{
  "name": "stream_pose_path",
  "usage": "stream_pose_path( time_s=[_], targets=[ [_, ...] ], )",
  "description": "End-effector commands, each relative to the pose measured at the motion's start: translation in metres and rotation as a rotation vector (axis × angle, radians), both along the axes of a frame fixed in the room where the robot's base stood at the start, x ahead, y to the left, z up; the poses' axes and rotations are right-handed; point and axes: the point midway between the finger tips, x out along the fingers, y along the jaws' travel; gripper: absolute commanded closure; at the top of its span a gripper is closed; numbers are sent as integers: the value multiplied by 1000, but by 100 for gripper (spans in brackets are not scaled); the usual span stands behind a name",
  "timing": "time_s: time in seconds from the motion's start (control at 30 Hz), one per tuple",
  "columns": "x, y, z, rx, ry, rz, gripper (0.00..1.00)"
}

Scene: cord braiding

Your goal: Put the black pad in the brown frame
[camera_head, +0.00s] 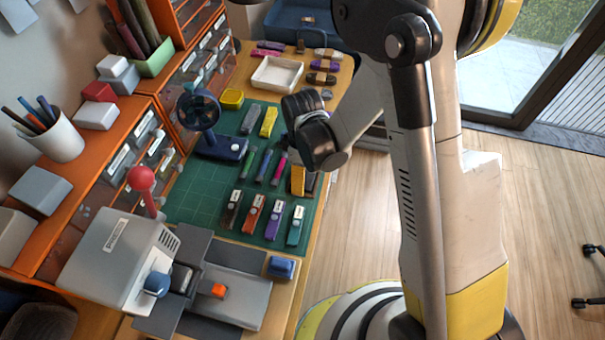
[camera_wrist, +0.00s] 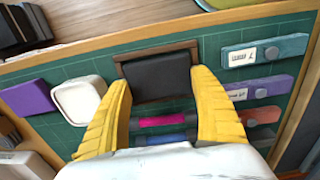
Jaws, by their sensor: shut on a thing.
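My gripper (camera_wrist: 160,84) has yellow ridged fingers and is shut on the black pad (camera_wrist: 156,76), one finger on each side of it. The brown frame (camera_wrist: 147,54) lies on the green mat; its rim shows beyond the pad's far edge. The pad overlaps the frame's inside in the wrist view; I cannot tell whether it rests there or is held just above. In the head view one yellow finger of my gripper (camera_head: 298,180) shows at the mat's right side, and the pad is mostly hidden.
Several labelled strips, among them a teal one (camera_wrist: 264,50) and a purple one (camera_wrist: 262,88), lie beside the frame. A white block (camera_wrist: 78,101) is on the other side. A pink strip (camera_wrist: 162,121) lies close by.

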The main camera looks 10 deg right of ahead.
Motion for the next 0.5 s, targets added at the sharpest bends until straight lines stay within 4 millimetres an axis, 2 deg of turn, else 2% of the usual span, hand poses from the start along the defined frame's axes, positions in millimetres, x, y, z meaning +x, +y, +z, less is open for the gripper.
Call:
stream_pose_path(
  time_s=[0.37, 0.4, 0.47, 0.5],
  targets=[
    [0, 0, -4, -1, 0, 0, 57],
    [0, 0, -4, -1, 1, 0, 20],
    [-1, -1, -4, -2, 2, 0, 1],
    [-1, -1, -4, -2, 2, 0, 0]
  ],
)
